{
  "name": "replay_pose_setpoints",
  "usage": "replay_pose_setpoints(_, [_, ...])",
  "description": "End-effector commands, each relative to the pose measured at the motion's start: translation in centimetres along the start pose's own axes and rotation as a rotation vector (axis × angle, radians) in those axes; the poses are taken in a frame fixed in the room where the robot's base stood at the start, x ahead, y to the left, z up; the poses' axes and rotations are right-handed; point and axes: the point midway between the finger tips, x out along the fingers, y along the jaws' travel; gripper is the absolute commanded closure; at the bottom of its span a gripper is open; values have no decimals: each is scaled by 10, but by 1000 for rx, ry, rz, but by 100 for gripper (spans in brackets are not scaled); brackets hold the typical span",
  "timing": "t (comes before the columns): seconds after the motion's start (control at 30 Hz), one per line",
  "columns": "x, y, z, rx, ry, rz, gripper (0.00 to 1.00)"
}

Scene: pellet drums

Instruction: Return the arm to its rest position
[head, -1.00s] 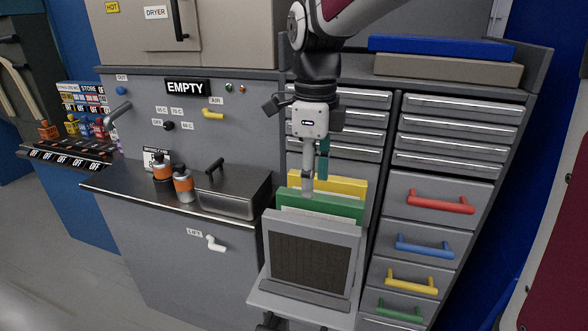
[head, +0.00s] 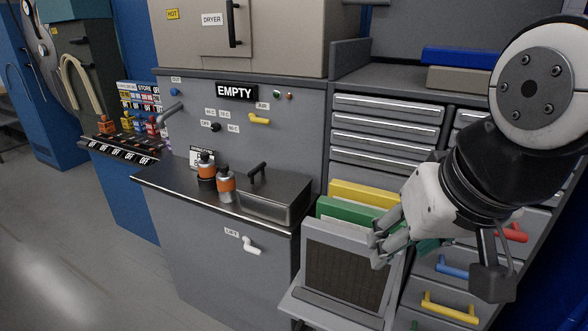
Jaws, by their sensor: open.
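My gripper (head: 378,250) is at the right of the head view, close to the camera, and nothing shows between its fingers. My arm comes in from the upper right and hides part of the drawer cabinet. The rack holds a green folder (head: 345,214) and a yellow folder (head: 362,192) behind a dark mesh front panel (head: 345,275).
A counter (head: 165,185) at the left bears two orange-banded bottles (head: 226,185) and a lidded metal box (head: 275,196). Drawers with blue (head: 452,268) and yellow (head: 450,307) handles stand at the right, near my gripper. The floor (head: 110,265) at the left is clear.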

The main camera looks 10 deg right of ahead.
Motion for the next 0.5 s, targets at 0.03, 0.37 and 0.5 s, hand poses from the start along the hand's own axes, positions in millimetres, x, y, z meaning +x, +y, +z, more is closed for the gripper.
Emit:
replay_pose_setpoints(0.03, [0, 0, 4, -51, 13, -2, 55])
replay_pose_setpoints(0.37, [0, 1, 9, -138, 29, -4, 55])
replay_pose_setpoints(0.5, [0, 1, 9, -137, 29, -4, 55])
